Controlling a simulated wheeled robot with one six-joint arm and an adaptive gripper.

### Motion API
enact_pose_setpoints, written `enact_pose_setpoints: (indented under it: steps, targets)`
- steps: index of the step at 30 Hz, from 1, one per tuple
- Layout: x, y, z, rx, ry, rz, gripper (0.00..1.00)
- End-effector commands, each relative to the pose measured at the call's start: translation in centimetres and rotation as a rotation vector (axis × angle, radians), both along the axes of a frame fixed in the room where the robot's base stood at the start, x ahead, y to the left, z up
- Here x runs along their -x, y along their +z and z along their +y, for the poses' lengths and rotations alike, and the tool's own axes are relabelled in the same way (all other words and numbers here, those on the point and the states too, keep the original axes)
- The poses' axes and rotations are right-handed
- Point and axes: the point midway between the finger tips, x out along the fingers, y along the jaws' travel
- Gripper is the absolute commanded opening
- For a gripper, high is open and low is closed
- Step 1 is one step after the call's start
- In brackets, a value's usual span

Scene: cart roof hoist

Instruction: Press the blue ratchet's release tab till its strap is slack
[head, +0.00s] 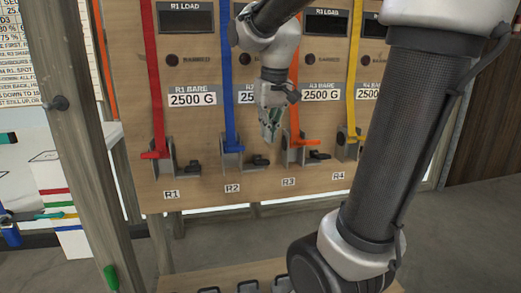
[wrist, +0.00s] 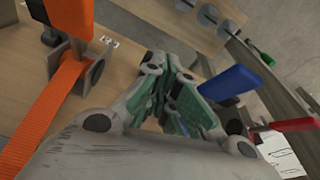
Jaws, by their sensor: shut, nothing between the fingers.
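The blue ratchet (head: 232,158), above the R2 label, has its blue strap (head: 228,70) running straight up the wooden board. A small dark tab (head: 260,162) sticks out to its right. My gripper (head: 270,135) is shut and empty, pointing down just above that tab, between the blue and orange ratchets. I cannot tell whether it touches the tab. In the wrist view the gripper (wrist: 180,122) is in the middle, with the blue handle (wrist: 230,82) to its right; the fingers hide the blue ratchet's tab there.
The red ratchet (head: 155,153) is to the left, the orange ratchet (head: 300,143) close to the right, and the yellow ratchet (head: 348,138) beyond it. Load displays (head: 185,18) line the board's top. A wooden post (head: 75,120) stands at the left.

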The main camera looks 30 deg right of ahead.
Motion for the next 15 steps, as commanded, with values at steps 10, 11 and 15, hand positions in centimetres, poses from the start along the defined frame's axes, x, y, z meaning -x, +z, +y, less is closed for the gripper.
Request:
enact_pose_setpoints:
  steps: [10,11,15]
  targets:
    - [-6.1,6.4,-1.4,-0.006,-0.186,0.002,0.00]
    - [-5.9,6.3,-1.4,-0.007,-0.196,0.010,0.00]
    - [-5.8,6.3,-1.4,-0.010,-0.210,0.011,0.00]
